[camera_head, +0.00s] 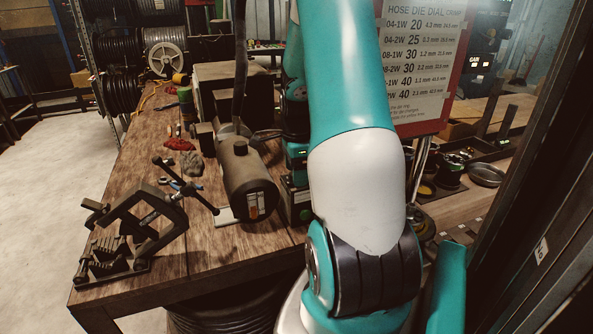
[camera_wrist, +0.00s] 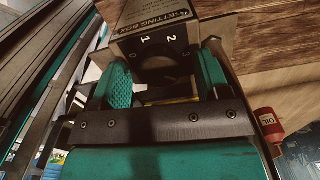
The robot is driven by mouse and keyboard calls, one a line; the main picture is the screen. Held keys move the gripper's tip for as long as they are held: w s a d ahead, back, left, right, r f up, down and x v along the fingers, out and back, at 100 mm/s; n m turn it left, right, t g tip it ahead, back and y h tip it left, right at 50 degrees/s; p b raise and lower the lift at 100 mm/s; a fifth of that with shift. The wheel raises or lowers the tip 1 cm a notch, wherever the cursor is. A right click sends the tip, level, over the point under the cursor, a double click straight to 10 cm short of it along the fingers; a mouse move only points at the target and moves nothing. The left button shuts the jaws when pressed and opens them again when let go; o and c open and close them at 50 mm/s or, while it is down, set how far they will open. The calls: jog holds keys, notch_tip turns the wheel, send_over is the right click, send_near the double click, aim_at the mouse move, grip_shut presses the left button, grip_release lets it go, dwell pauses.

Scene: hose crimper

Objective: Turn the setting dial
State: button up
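In the wrist view, a box labelled "SETTING BOX" (camera_wrist: 155,17) lies just ahead of my gripper (camera_wrist: 163,66). Its face carries the white numbers 1 and 2 above a dark round area, which looks like the setting dial (camera_wrist: 163,66). The dial's details and any pointer are too dark to read. My gripper's two teal fingers stand wide apart, one on each side of the dark area. I see nothing clamped between them, and I cannot tell whether either finger touches the dial. In the head view, my arm hides my gripper, and I cannot make out the dial.
A wooden bench (camera_head: 205,262) holds a dark cylindrical machine (camera_head: 248,182) and a black clamp-like fixture (camera_head: 140,225). A die chart (camera_head: 425,60) stands behind my arm. Small dishes (camera_head: 487,174) sit at right. A red oil container (camera_wrist: 268,124) is right of my gripper.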

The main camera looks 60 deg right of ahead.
notch_tip(320, 180, up, 17)
jog(key=b, duration=0.2)
jog(key=shift+r, duration=0.2)
dwell(0.7)
jog(key=w+a+f+n+t+y, duration=0.1)
jog(key=w+a+n, duration=0.2)
jog(key=a+n, duration=0.65)
jog(key=w+a+f+n, duration=0.1)
jog(key=w+a+n, duration=0.35)
jog(key=a, duration=0.85)
jog(key=s+a+f+n+y, duration=0.1)
jog(key=s+a+f+n, duration=0.1)
jog(key=s+a+n, duration=0.5)
jog(key=s+a+f+n+g+y, duration=0.1)
jog(key=s+a+f+n+y, duration=0.1)
jog(key=s+a+n, duration=0.6)
jog(key=a+n, duration=0.5)
jog(key=a, duration=0.2)
